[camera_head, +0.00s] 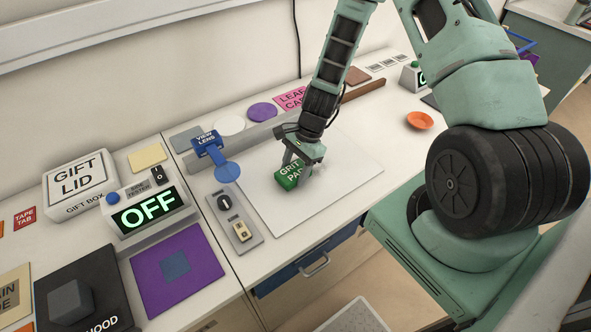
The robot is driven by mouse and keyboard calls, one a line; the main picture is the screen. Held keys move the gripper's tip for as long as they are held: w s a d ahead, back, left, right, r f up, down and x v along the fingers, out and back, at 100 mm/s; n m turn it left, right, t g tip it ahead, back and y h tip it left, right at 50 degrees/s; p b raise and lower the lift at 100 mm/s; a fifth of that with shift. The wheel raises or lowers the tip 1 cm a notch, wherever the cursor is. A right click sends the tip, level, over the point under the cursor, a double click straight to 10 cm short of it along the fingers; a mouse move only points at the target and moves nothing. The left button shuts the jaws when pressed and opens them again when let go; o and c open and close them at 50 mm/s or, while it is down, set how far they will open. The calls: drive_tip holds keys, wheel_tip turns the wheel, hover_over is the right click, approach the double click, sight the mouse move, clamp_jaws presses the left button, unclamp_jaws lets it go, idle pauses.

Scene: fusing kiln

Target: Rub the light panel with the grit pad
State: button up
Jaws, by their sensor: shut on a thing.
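The grit pad (292,174) is a green block with white lettering. It is at the light panel (345,185), a pale flat rectangular sheet on the worktop. My gripper (303,168) points down from above and is shut on the grit pad. The pad is over the left-middle part of the panel. I cannot tell whether its underside touches the surface. The gripper and arm hide part of the pad and the panel's back edge.
A blue view lens (205,143) and a switch plate (234,218) lie left of the panel. A tester reading OFF (148,211) and a gift lid box (78,183) stand further left. An orange dish (420,120) is at right. The panel's right part looks clear.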

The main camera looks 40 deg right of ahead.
sight(296, 170)
drive_tip(key=shift+d+r, duration=0.15)
drive_tip(key=shift+r, duration=0.8)
wheel_tip(296, 170, up, 5)
drive_tip(key=p, duration=0.4)
drive_tip(key=shift+r+p, duration=0.1)
drive_tip(key=shift+p, duration=0.25)
